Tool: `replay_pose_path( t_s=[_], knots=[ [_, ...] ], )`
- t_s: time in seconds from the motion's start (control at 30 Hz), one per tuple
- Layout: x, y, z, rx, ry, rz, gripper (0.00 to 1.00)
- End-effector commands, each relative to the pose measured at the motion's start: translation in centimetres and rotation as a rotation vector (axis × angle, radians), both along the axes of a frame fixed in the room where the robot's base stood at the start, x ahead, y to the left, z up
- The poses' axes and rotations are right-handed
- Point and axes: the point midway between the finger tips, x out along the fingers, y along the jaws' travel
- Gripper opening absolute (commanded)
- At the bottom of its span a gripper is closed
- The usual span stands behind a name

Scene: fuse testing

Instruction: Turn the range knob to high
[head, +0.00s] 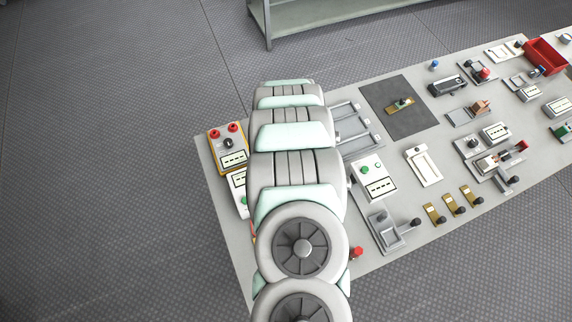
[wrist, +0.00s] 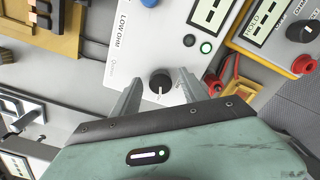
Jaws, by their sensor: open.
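A white meter marked LOW OHM (wrist: 133,52) fills the middle of the wrist view, with a black knob (wrist: 160,84) near its lower edge. The knob's pale pointer line is faint, and I cannot read any range marks around it. My gripper (wrist: 161,76) is open, with one finger on each side of the knob; whether either finger touches it I cannot tell. In the head view, my arm hides the gripper and the knob. Only the left part of the white meter (head: 237,181) shows there.
A yellow meter (wrist: 282,22) with its own black knob and red terminals stands right beside the white one. The bench (head: 312,230) holds several other fixtures to the right.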

Motion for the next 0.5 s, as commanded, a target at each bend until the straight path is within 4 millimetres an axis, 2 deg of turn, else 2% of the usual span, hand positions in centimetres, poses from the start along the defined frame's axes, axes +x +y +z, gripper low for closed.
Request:
replay_pose_path(
  t_s=[0.17, 0.37, 0.5],
  knots=[
    [0.1, -0.1, 2.1, -0.001, -0.001, -0.001, 0.52],
    [0.2, -0.2, 6.2, -0.001, -0.004, -0.001, 0.52],
    [0.2, -0.2, 8.1, -0.002, -0.005, -0.001, 0.52]
  ],
)
